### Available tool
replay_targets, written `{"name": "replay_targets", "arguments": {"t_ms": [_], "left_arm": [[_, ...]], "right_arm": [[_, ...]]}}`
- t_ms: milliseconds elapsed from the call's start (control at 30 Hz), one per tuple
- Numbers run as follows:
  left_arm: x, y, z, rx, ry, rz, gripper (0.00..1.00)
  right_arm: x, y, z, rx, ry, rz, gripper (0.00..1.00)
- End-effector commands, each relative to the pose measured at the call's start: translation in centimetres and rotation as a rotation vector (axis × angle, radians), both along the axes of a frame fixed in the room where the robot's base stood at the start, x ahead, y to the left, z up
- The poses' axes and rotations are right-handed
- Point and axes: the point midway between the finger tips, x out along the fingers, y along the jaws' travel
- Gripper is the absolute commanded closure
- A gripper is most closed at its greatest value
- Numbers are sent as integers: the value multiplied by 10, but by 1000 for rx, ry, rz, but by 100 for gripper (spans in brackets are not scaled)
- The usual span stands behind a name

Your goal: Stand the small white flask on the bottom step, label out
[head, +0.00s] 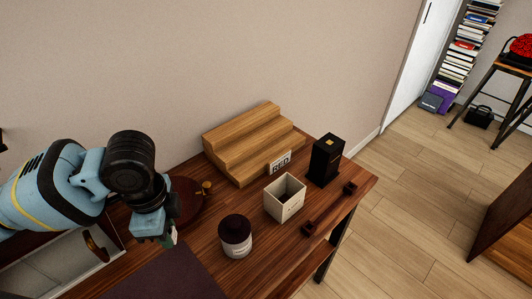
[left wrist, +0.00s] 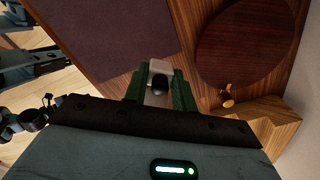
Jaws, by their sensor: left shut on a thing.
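My left gripper (left wrist: 160,90) is shut on the small white flask (left wrist: 160,68), which has a dark round top. The green fingers sit on both sides of it. In the head view the left gripper (head: 168,238) is low at the left, above the table, and only a sliver of the flask shows. Its label cannot be made out. The wooden steps (head: 240,145) stand against the wall, to the right of and beyond the gripper. The bottom step faces the table front and is bare, with a small lettered sign at its right end (head: 280,162).
A round dark board (head: 187,213) with a small brass piece lies between gripper and steps. A dark-lidded jar (head: 235,238), a cream open box (head: 284,199), a black box (head: 326,160) and small brown blocks stand right. A dark mat (head: 165,278) lies in front.

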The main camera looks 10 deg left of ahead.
Motion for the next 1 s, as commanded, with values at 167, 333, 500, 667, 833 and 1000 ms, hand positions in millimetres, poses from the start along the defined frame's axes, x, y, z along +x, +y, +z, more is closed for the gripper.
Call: {"name": "replay_targets", "arguments": {"t_ms": [167, 333, 500, 667, 833, 1000], "left_arm": [[7, -5, 2, -1, 0, 342, 100], [13, -9, 4, -1, 1, 673, 100], [19, -12, 5, 1, 2, 985, 100], [22, -15, 7, 1, 1, 1197, 100], [24, -16, 7, 1, 1, 1310, 100], [25, -16, 8, 1, 1, 1331, 100]], "right_arm": [[0, 1, 0, 4, 0, -4, 64], [0, 3, 1, 8, 0, -10, 64], [1, 3, 1, 9, 0, -11, 64], [1, 3, 1, 9, 0, -10, 64], [0, 2, 0, 6, -1, -7, 64], [1, 1, 1, 2, -3, -2, 64]]}}
